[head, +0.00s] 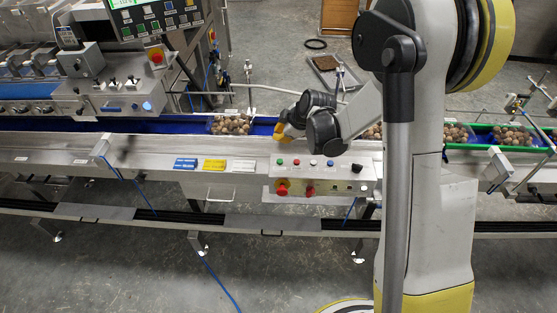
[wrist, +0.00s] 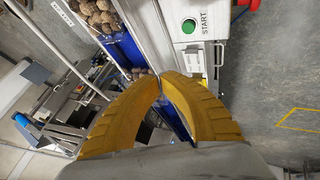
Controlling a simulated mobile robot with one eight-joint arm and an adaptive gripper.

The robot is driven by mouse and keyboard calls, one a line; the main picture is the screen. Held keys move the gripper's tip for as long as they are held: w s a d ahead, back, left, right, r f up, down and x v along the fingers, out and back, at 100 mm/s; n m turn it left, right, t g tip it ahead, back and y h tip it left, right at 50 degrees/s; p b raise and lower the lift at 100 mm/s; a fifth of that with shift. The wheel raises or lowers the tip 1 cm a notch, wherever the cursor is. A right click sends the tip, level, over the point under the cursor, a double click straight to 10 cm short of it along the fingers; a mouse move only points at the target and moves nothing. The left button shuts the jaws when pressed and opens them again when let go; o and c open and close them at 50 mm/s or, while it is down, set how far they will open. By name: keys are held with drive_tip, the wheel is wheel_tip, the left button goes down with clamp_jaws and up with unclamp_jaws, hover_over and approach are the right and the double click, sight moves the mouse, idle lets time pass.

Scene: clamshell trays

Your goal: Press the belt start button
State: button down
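The belt start button is a green round button on the control panel, labelled START in the wrist view (wrist: 189,26). In the head view a small green button (head: 280,161) sits at the upper left of the grey control panel (head: 340,172). My gripper (head: 280,131) is above and behind the panel, close to that button but apart from it. In the wrist view the two yellow fingers of my gripper (wrist: 160,77) meet at their tips, with nothing seen between them. The START button lies beyond the fingertips, a little to the right.
The blue belt (head: 180,126) carries trays of brown round items (head: 230,125). More buttons sit beside the green one, with a red emergency knob (head: 282,187) and a red switch (head: 309,190) below. Blue, yellow and white labels (head: 214,165) are left of the panel. A machine with a screen (head: 143,18) stands back left.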

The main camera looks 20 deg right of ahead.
drive_tip(key=b, duration=0.6)
approach(274, 156)
drive_tip(key=x, duration=0.4)
drive_tip(key=shift+w+a+f, duration=0.15)
drive_tip(key=shift+w, duration=0.2)
drive_tip(key=shift+f, duration=0.1)
idle(0.8)
drive_tip(key=shift+f+b, duration=0.3)
drive_tip(key=shift+b, duration=0.2)
